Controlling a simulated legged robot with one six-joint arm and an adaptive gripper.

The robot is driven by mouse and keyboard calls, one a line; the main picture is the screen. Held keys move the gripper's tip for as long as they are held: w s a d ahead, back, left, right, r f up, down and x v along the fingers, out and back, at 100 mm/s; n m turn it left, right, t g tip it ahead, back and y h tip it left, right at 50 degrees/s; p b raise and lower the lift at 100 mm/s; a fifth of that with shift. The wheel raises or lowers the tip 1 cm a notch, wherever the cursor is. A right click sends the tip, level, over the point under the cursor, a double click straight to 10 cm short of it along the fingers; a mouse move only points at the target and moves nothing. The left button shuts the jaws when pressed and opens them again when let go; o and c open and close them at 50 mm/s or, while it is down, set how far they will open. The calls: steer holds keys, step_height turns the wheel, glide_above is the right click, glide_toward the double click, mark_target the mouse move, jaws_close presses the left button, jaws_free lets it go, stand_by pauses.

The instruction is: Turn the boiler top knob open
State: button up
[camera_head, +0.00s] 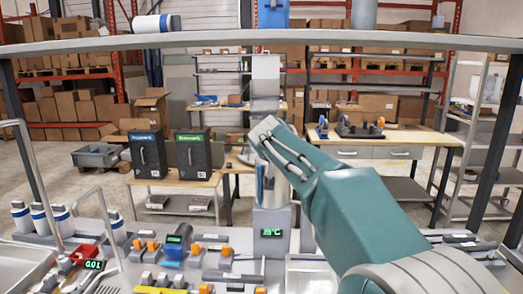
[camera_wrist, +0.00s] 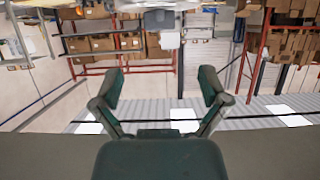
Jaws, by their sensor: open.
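The boiler appears to be the upright unit at the centre of the head view, with a shiny metal cylinder (camera_head: 268,188) above a grey base with a green temperature display (camera_head: 271,233). My gripper (camera_head: 264,131) is in front of its upper part and hides much of it, so I cannot make out the top knob. A tall grey column (camera_head: 266,75) rises behind my gripper. In the wrist view my gripper (camera_wrist: 160,88) has its two fingers spread apart with nothing between them. I cannot tell whether it touches the boiler.
A grey overhead shelf (camera_head: 330,40) spans the top of the head view. The counter below holds orange-handled valves (camera_head: 152,246), a blue unit (camera_head: 174,250) and white-and-blue bottles (camera_head: 40,218). Two dark boxes (camera_head: 193,154) stand on a table behind.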

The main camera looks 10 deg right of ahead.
steer(key=x, duration=1)
steer(key=shift+w+d, duration=0.1)
steer(key=shift+d, duration=0.15)
steer(key=shift+w, duration=0.2)
steer(key=shift+w+a+f, duration=0.1)
steer(key=shift+w+a, duration=0.05)
steer(key=shift+a, duration=0.15)
steer(key=shift+d, duration=0.1)
steer(key=c, duration=1.2)
